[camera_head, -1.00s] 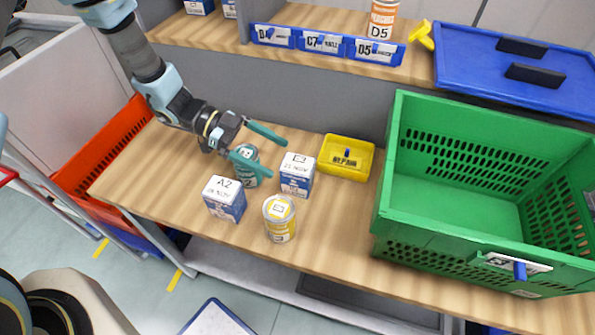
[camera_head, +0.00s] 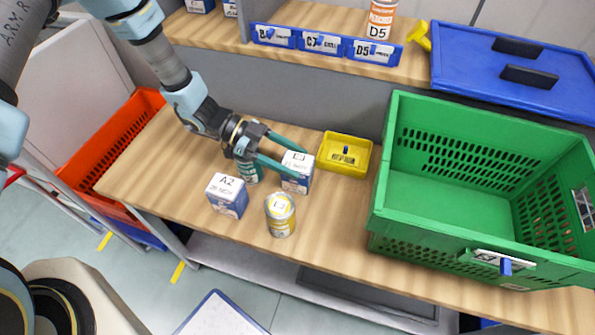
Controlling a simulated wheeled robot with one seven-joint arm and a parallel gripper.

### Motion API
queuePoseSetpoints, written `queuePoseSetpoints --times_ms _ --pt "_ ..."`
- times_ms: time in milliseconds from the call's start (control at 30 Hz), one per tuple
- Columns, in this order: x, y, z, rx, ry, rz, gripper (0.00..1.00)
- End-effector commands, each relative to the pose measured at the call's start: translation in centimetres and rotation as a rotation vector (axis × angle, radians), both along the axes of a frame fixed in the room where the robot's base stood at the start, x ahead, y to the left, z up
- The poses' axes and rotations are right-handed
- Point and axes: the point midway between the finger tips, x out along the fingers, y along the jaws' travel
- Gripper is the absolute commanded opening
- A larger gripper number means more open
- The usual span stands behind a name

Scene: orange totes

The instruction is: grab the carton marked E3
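The carton marked E3 (camera_head: 298,172) is a white and blue box standing upright on the wooden table. Its top label is partly covered by a finger and hard to read now. My gripper (camera_head: 303,163) is open, with its two green fingers reaching to either side of the carton's upper part. The far finger passes behind it and the near finger crosses its front left side. I cannot tell whether the fingers touch it.
A green can (camera_head: 249,172) stands just left, under my gripper. A carton marked A2 (camera_head: 227,195) and a yellow can (camera_head: 280,215) stand in front. A yellow bin (camera_head: 345,153) is behind right. A large green crate (camera_head: 378,190) fills the right.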

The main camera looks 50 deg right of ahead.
Motion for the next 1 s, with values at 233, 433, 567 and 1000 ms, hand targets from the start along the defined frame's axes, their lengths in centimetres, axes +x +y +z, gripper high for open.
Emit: queuePoseSetpoints --times_ms 233,433,567,1000 --pt "0.02 0.0 0.02 0.0 0.0 0.0 0.38" --pt "0.03 -0.01 0.02 0.0 0.0 0.0 0.16" --pt "0.03 -0.01 0.03 0.0 0.0 0.001 0.01" --pt "0.03 -0.06 0.49 -0.002 0.0 0.0 0.0"
